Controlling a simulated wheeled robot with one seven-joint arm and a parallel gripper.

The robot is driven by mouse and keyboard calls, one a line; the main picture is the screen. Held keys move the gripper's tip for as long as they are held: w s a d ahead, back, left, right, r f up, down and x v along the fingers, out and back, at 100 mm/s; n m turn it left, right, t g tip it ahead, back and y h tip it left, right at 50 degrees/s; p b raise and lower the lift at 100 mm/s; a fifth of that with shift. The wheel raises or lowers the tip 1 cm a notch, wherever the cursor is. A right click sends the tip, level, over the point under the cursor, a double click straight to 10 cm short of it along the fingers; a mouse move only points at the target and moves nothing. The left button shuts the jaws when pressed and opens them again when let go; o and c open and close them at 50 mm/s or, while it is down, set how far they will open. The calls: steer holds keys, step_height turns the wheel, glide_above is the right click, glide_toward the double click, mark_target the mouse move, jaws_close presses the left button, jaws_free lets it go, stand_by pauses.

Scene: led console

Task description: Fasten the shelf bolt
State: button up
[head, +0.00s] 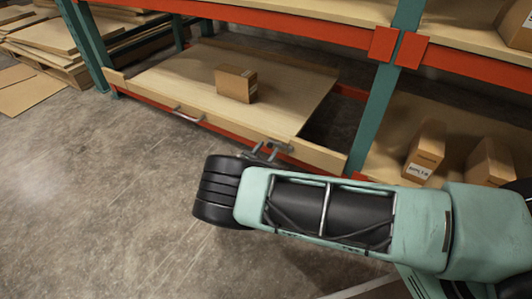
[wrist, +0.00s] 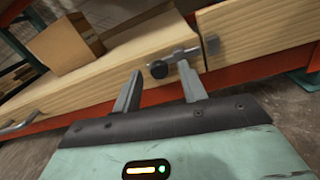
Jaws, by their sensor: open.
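The shelf bolt (wrist: 178,55) is a grey metal rod with a dark round knob (wrist: 157,70), on the front of a pale wooden shelf board (wrist: 85,85). Whether the rod is inside that bracket is unclear. My gripper (wrist: 160,74) is open, its two fingers on either side of the knob in the picture; contact cannot be told. In the head view the bolt (head: 275,146) shows small, just beyond my gripper (head: 262,153).
The pull-out wooden shelf (head: 180,85) carries a cardboard box (head: 236,84) and has a metal handle (head: 187,114). A green rack post (head: 375,110) and orange beams stand close to the right. More boxes (head: 426,148) sit beyond the post.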

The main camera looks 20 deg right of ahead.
mark_target(279, 146)
jaws_close()
steer(key=shift+s+d+r+p, duration=0.2)
steer(key=shift+s+d+p, duration=0.55)
steer(key=shift+p, duration=0.45)
steer(key=shift+s+d, duration=0.25)
steer(key=shift+s+d+f, duration=0.1)
steer(key=shift+d+f, duration=0.05)
steer(key=shift+f, duration=0.1)
jaws_free()
